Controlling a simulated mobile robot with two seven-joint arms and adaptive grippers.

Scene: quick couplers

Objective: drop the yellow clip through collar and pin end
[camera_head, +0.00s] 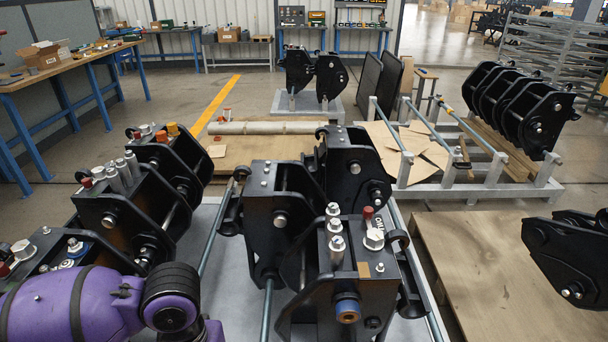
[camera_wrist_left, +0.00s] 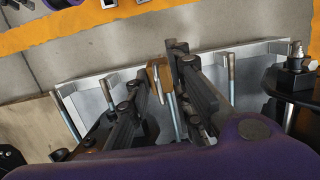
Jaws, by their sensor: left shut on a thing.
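My left arm (camera_head: 75,305) is purple and comes in at the lower left of the head view; its gripper is not clear there. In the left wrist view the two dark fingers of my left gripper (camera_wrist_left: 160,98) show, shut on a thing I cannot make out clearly. A tan-yellow patch and thin metal rods show between them. A black coupler (camera_head: 325,255) stands front centre in the head view. It has a blue collar (camera_head: 347,302) around a pin end with a brownish face. I cannot identify the yellow clip with certainty. My right gripper is not in view.
Another black coupler (camera_head: 130,200) stands at left, with metal pins and red and orange pieces on top. More black couplers stand on a rack (camera_head: 515,110) and a wooden pallet (camera_head: 500,270) at right. A workbench (camera_head: 50,75) is at the back left.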

